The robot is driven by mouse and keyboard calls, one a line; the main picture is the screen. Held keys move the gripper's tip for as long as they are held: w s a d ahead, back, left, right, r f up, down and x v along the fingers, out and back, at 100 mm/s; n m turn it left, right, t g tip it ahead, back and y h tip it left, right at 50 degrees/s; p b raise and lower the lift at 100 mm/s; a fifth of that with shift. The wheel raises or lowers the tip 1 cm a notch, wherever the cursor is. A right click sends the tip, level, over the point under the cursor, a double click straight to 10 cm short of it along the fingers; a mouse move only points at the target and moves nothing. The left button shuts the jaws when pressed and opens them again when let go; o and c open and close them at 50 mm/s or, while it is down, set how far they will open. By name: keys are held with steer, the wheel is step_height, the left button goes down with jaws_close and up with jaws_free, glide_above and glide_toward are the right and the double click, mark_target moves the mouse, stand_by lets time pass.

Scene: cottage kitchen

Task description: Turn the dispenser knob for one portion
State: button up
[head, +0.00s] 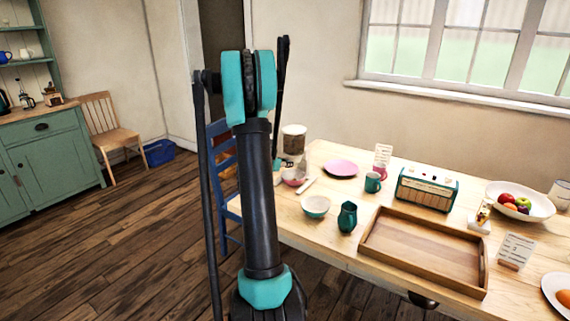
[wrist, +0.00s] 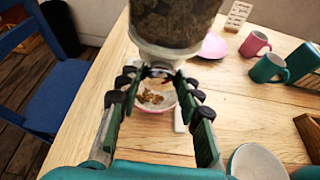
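The dispenser (head: 293,140) stands at the far left end of the table, with a pale lid and dark contents. In the wrist view its clear hopper (wrist: 175,22) and pale collar (wrist: 170,55) fill the top centre. A pink-rimmed bowl (wrist: 154,108) with brown pieces in it sits below the collar. My gripper (wrist: 158,76) is open, its two dark green fingers spread apart and pointing at the dispenser's lower part. The knob is not clearly seen; the area between the fingertips is small and dark, and I cannot tell whether they touch it.
A pink plate (head: 341,168), teal mug (head: 373,182), pale bowl (head: 316,207), teal jug (head: 347,217), radio (head: 427,190) and wooden tray (head: 424,252) stand on the table (head: 325,246). A blue chair (wrist: 40,88) is close on the left. A white utensil lies beside the cereal bowl.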

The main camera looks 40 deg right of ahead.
steer(key=c, duration=0.3)
steer(key=shift+s+m+t, duration=0.15)
steer(key=shift+m+t, duration=0.75)
steer(key=shift+m, duration=0.2)
steer(key=o, duration=1.1)
steer(key=shift+o, duration=0.2)
steer(key=v, duration=1.2)
steer(key=shift+r, duration=0.2)
steer(key=shift+d, duration=0.15)
